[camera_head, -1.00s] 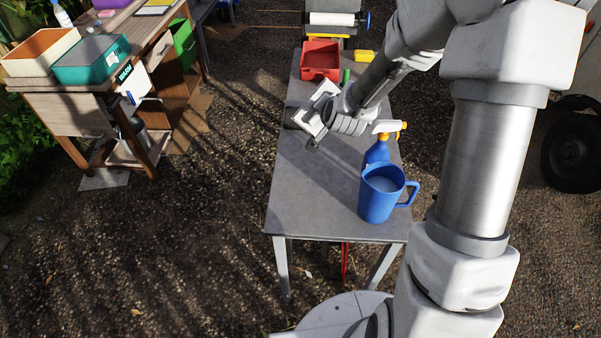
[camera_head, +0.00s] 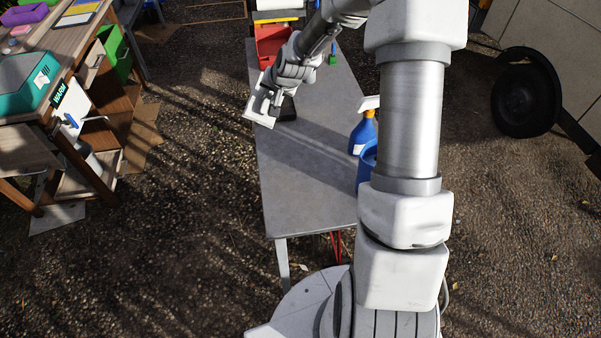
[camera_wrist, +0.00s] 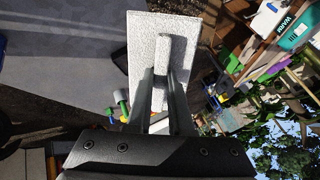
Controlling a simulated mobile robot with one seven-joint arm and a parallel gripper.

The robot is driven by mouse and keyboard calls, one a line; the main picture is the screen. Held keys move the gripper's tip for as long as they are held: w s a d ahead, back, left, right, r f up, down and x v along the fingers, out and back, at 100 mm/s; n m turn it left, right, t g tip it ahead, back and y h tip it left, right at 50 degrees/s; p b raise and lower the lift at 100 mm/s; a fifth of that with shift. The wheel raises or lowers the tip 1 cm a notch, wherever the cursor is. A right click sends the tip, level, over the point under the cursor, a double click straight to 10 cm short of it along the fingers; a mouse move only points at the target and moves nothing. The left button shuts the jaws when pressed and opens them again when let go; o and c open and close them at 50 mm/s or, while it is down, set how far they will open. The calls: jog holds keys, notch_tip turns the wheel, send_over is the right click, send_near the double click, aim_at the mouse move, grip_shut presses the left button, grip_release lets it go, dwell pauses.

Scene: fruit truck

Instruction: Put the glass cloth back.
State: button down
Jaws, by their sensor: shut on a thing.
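My gripper (camera_wrist: 161,75) is shut on the glass cloth, a white, rough-textured flat rectangle with a raised block in its middle. The cloth (camera_wrist: 140,45) shows beyond my fingers in the wrist view, with the block between the fingertips. In the head view the cloth (camera_head: 258,112) is tilted at the left edge of the grey table (camera_head: 300,190). It looks raised above the tabletop, but the gap is hard to judge. My arm hides part of the grip there.
A dark flat object (camera_head: 288,109) lies on the table just right of the cloth. A red bin (camera_head: 270,42) stands behind. A blue spray bottle (camera_head: 362,135) and blue jug (camera_head: 366,170) stand at the right. The table's front left is clear. A wooden workbench (camera_head: 75,60) stands left.

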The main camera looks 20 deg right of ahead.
jog(key=s+d+f+n+g+h+b, duration=0.15)
jog(key=d+f+n+g+b, duration=0.55)
jog(key=d, duration=0.9)
jog(key=s+a+f, duration=0.2)
jog(key=a+f, duration=0.1)
jog(key=s+a+f+m, duration=0.1)
jog(key=s+a+f, duration=0.1)
jog(key=a+f, duration=0.1)
jog(key=s+a+f+m, duration=0.1)
jog(key=s+a+f, duration=0.1)
jog(key=a+f, duration=0.1)
jog(key=shift+s+a+g+b, duration=0.3)
jog(key=shift+b, duration=0.05)
jog(key=shift+f, duration=1.95)
jog(key=c, duration=0.8)
grip_release()
